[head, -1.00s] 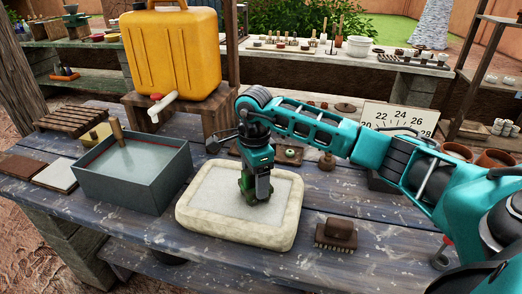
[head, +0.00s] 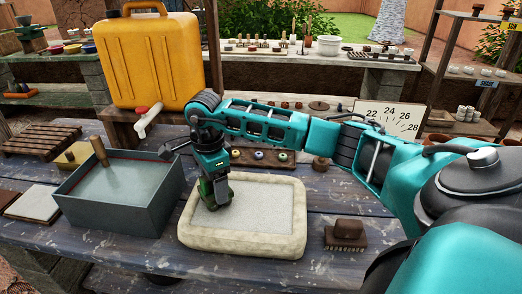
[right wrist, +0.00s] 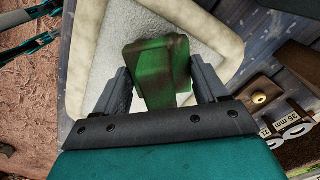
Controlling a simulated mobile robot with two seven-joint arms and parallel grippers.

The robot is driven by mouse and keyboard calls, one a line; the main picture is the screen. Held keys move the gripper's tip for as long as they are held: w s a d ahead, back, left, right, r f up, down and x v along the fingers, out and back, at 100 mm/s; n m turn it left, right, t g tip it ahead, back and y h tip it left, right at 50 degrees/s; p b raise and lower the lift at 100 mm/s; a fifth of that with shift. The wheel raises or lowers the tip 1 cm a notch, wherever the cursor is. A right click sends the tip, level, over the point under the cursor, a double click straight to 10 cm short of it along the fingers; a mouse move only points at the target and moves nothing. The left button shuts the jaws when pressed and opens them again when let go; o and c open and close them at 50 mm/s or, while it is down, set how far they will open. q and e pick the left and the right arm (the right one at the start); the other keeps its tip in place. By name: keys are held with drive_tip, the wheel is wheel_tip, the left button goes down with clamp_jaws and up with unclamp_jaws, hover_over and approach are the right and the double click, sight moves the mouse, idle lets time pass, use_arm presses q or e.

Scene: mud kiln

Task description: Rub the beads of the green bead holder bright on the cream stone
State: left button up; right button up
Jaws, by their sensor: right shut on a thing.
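My right gripper (head: 217,205) is shut on the green bead holder (head: 208,193) over the left part of the cream stone (head: 245,243). The stone is a pale slab with a raised, rounded rim and a grey, flat middle. In the right wrist view the green block (right wrist: 152,73) sits between the two fingers (right wrist: 162,88), with brown marks on its edges. Its lower end looks to be at the stone's face; the beads under it are hidden, and I cannot tell how bright they are. My left gripper does not show in the head view.
A grey water basin (head: 125,205) stands close left of the stone. A brown brush (head: 346,234) lies to its right. Behind it are a wooden board with coloured rings (head: 258,155) and a numbered card (head: 388,119). A yellow jerrycan (head: 152,60) stands at the back left.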

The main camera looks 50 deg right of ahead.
wheel_tip(320, 180, up, 6)
drive_tip(key=p, duration=0.3)
drive_tip(key=shift+r, duration=1.1)
